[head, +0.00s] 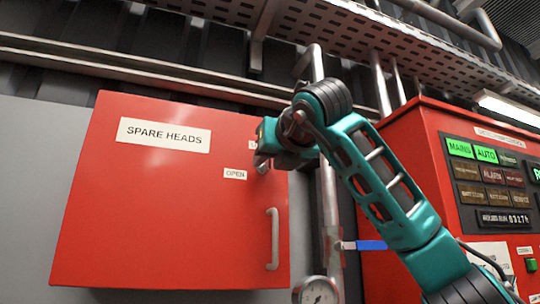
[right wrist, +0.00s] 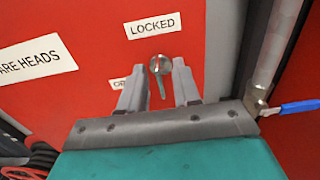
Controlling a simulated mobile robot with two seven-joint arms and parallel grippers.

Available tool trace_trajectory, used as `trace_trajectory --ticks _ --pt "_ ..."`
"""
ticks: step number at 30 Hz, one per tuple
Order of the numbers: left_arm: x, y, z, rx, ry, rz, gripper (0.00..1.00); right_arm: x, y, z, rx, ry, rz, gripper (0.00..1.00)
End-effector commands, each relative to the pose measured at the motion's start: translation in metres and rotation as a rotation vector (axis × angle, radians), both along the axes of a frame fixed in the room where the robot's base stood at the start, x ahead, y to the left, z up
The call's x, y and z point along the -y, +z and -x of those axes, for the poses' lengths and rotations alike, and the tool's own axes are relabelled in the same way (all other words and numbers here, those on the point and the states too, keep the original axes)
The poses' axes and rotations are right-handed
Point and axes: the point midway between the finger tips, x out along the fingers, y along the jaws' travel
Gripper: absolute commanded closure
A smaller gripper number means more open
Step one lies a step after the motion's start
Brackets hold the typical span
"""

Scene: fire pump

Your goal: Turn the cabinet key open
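The red cabinet (head: 160,220) has a "SPARE HEADS" label and a grey vertical handle (head: 272,240). In the right wrist view, the key (right wrist: 161,86) shows as a round metal head with a narrow part pointing down, just below the "LOCKED" label (right wrist: 153,26). My right gripper (head: 262,163) is at the cabinet's upper right. In the right wrist view its two fingers (right wrist: 158,68) are open, one on each side of the key, with visible gaps. The gripper hides the key in the head view. The "OPEN" label (head: 235,174) is lower left of the gripper. My left gripper is not in view.
A vertical pipe (head: 329,200) with a blue lever (head: 371,245) and a gauge (head: 318,292) stands right of the cabinet. A red control panel (head: 400,150) with lit indicators is farther right. Rails and a perforated tray (head: 350,30) run overhead.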

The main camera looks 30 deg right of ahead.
Motion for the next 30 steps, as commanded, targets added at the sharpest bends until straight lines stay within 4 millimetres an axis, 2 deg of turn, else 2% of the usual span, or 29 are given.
trace_trajectory --ticks 8,18,30 --pt "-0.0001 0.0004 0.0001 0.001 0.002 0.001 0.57 0.0001 -0.0004 -0.0013 -0.001 0.000 0.000 0.69" --pt "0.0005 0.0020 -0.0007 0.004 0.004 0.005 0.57 0.0000 -0.0003 -0.0010 0.000 0.000 0.000 1.00" --pt "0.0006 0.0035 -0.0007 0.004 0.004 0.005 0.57 0.0001 0.0002 -0.0009 -0.003 0.000 0.014 1.00"
